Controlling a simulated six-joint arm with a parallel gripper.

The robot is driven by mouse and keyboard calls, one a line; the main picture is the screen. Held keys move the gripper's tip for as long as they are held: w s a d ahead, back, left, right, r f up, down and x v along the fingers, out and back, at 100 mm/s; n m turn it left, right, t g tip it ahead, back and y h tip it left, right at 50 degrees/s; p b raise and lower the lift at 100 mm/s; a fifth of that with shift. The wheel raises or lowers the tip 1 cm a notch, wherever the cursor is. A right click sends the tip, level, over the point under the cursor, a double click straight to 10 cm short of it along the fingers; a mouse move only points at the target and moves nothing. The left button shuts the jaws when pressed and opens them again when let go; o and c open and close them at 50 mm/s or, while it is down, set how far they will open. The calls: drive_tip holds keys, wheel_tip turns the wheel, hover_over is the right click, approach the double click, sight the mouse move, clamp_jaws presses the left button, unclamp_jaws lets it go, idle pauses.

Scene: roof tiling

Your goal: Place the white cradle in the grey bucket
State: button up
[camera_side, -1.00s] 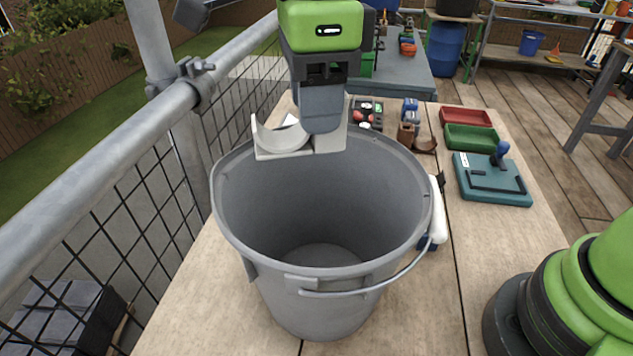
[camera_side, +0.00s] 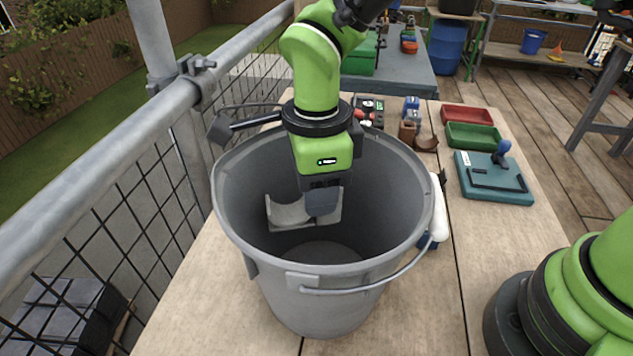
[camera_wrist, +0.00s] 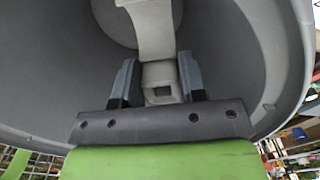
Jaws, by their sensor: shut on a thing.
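The white cradle (camera_side: 289,214) is a pale piece with a curved hollow. It is inside the grey bucket (camera_side: 231,215), below the rim and above the bucket floor. My gripper (camera_side: 322,205) reaches down into the bucket and is shut on the cradle's right end. In the wrist view the cradle (camera_wrist: 153,28) stretches out between the two dark fingers of my gripper (camera_wrist: 159,82), over the bucket's inside (camera_wrist: 225,50). The fingers hide part of the cradle. In the side view a gap shows between the cradle and the bucket floor.
The bucket's wire handle (camera_side: 385,278) hangs outside at the front. Red (camera_side: 466,117) and green (camera_side: 472,137) trays and a teal jig (camera_side: 492,178) lie farther right. A metal rail (camera_side: 110,145) runs along the left.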

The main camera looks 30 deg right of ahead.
drive_tip(key=shift+f, duration=0.2)
drive_tip(key=shift+f, duration=0.4)
drive_tip(key=o, duration=1)
drive_tip(key=shift+c, duration=0.2)
wheel_tip(320, 180, up, 13)
drive_tip(key=s+d+r+n+t+y, duration=0.2)
drive_tip(key=s+d+r+n, duration=0.4)
drive_tip(key=d, duration=0.3)
drive_tip(key=s+d+n+t, duration=0.5)
drive_tip(key=s+n, duration=0.3)
drive_tip(key=n, duration=0.4)
drive_tip(key=shift+s+d+f, duration=0.35)
drive_tip(key=shift+d, duration=0.4)
